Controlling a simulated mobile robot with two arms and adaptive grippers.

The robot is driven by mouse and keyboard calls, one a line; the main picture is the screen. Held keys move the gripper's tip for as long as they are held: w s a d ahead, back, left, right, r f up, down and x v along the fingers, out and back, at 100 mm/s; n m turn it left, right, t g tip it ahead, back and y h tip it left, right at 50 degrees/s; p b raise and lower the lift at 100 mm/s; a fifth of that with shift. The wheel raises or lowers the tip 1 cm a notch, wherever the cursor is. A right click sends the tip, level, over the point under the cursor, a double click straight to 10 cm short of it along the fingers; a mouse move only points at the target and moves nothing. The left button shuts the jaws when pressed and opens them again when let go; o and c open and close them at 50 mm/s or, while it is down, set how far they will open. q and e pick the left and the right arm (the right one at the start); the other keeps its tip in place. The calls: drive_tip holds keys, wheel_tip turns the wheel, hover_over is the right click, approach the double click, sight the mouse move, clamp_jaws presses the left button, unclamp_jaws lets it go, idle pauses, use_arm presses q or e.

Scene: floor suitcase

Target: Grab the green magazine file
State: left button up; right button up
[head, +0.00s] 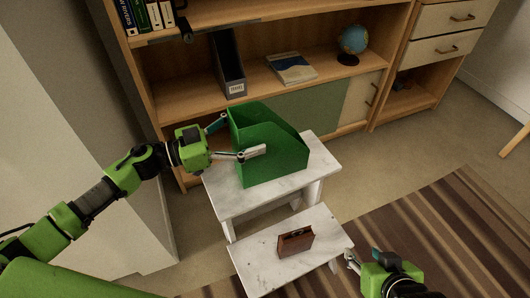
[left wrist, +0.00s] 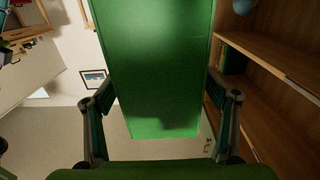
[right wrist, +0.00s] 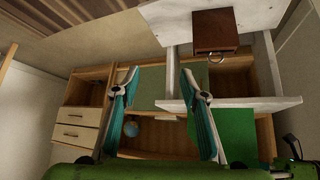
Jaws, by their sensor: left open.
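The green magazine file (head: 268,147) stands on the upper step of a white marbled step stool (head: 232,203). My left gripper (head: 238,136) is open at the file's left end, with one finger on the near side and one on the far side. In the left wrist view the file (left wrist: 155,70) fills the space between the two open fingers (left wrist: 160,125); I cannot tell whether they touch it. My right gripper (head: 362,256) is low at the right of the stool, away from the file. In the right wrist view its fingers (right wrist: 163,105) are apart and empty.
A small brown suitcase (head: 295,242) sits on the lower step (head: 262,268). Behind is a wooden shelf unit with a dark magazine file (head: 229,65), books (head: 291,68) and a globe (head: 353,41). A striped rug (head: 440,215) covers the floor at right.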

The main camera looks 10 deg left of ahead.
use_arm(q)
drive_tip(key=shift+x, duration=1.5)
drive_tip(key=c, duration=1.7)
use_arm(e)
drive_tip(key=w+r, duration=0.1)
drive_tip(key=w+a+t, duration=0.1)
drive_tip(key=w, duration=0.1)
drive_tip(key=shift+r, duration=0.4)
drive_tip(key=shift+s, duration=0.1)
